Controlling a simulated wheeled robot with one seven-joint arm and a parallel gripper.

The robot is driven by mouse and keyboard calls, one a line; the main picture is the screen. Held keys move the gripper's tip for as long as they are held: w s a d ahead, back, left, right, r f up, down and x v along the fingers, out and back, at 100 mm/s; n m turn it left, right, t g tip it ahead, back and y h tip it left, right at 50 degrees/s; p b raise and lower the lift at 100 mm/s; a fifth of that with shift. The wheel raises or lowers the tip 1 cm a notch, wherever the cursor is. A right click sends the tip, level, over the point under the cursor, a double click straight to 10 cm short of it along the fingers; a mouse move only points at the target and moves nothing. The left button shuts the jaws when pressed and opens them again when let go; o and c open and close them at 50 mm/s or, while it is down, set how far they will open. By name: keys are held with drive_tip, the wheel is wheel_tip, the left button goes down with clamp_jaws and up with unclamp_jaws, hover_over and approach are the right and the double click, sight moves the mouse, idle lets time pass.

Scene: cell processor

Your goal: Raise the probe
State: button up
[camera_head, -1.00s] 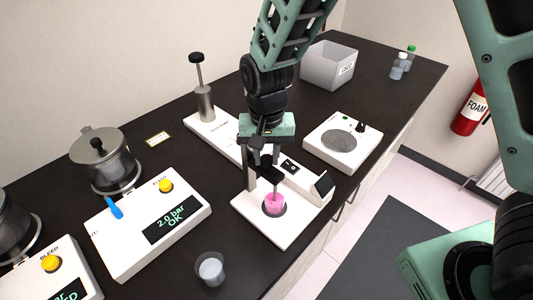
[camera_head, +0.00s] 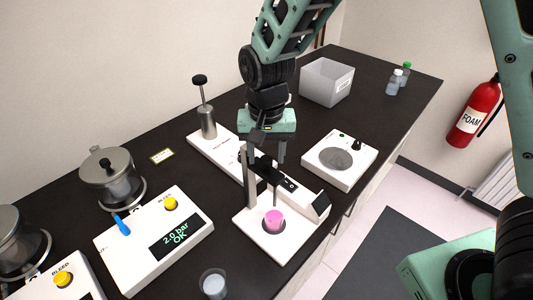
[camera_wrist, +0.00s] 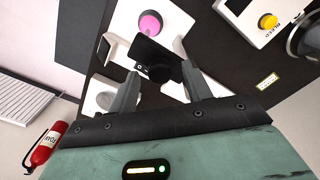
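The probe's black head (camera_head: 266,168) sits on a grey post (camera_head: 249,180) of a white stand (camera_head: 258,243). A thin rod hangs from the head above a cup of pink liquid (camera_head: 273,222); I cannot tell whether its tip is inside the cup. My gripper (camera_head: 266,158) points down at the head with its fingers apart. In the wrist view, the open fingers (camera_wrist: 160,74) straddle the dark head (camera_wrist: 152,50) with gaps at the sides, and the pink cup (camera_wrist: 150,23) lies beyond. The rod is hidden there.
A white plate device (camera_head: 350,178) stands right of the stand. A white base with a plunger (camera_head: 208,122) is behind left. Panels with yellow buttons (camera_head: 171,203) lie left. A small clear cup (camera_head: 213,284) stands at the front edge. A grey bin (camera_head: 325,84) is at the back.

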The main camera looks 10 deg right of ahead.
wheel_tip(320, 180, up, 17)
drive_tip(key=b, duration=0.4)
drive_tip(key=shift+r+b, duration=0.15)
drive_tip(key=shift+b, duration=0.15)
drive_tip(key=s+d+f+n+b, duration=0.3)
drive_tip(key=s+f+n+b, duration=0.6)
drive_tip(key=s+f, duration=1.2)
drive_tip(key=shift+s+d+f+n+y, duration=0.2)
drive_tip(key=shift+f+n+y, duration=0.1)
drive_tip(key=shift+f+n, duration=0.2)
idle(0.4)
